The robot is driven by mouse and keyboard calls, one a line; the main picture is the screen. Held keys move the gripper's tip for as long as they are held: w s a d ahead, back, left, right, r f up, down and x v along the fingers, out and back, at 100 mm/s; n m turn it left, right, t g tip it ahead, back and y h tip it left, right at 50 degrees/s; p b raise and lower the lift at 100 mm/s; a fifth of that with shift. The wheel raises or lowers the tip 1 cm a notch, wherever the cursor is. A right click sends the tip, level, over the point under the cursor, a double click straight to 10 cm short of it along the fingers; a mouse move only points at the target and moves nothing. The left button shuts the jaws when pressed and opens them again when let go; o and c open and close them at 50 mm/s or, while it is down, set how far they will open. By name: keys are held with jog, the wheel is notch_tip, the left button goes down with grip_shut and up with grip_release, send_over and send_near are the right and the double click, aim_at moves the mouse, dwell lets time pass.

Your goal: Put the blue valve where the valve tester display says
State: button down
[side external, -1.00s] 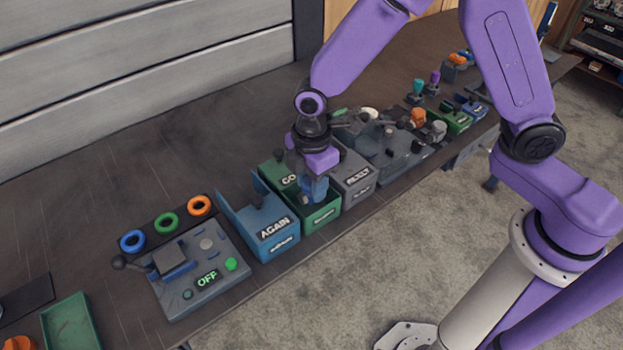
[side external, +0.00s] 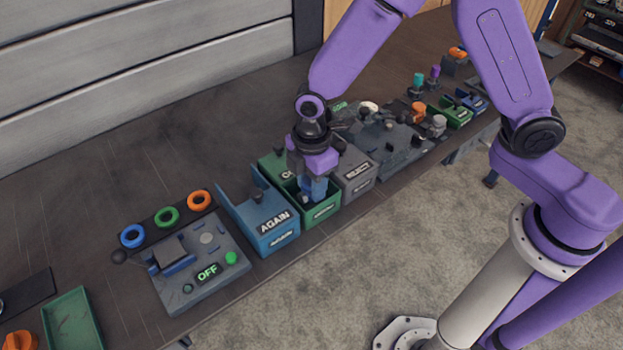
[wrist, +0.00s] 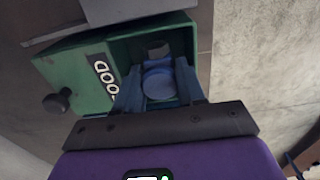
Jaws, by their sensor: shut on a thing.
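The blue valve (side external: 317,187) is between the fingers of my gripper (side external: 316,181), over the open front of the green GOOD bin (side external: 323,212). In the wrist view, my gripper (wrist: 157,86) is shut on the blue valve (wrist: 160,83), with a finger on each side of it. The green bin's walls (wrist: 153,25) surround the valve there; whether it touches the floor I cannot tell. The valve tester (side external: 195,270) stands to the left, and its display (side external: 208,272) reads OFF.
The blue AGAIN bin (side external: 262,230) is close on the left of the green bin, and the grey REJECT bin (side external: 356,175) close on its right. Blue, green and orange rings (side external: 166,215) lie behind the tester. A green tray (side external: 72,320) is at the front left.

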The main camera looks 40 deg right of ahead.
jog(key=shift+f, duration=1.2)
dwell(0.4)
jog(key=c, duration=0.6)
grip_release()
jog(key=shift+c, duration=0.3)
jog(key=shift+s, duration=0.15)
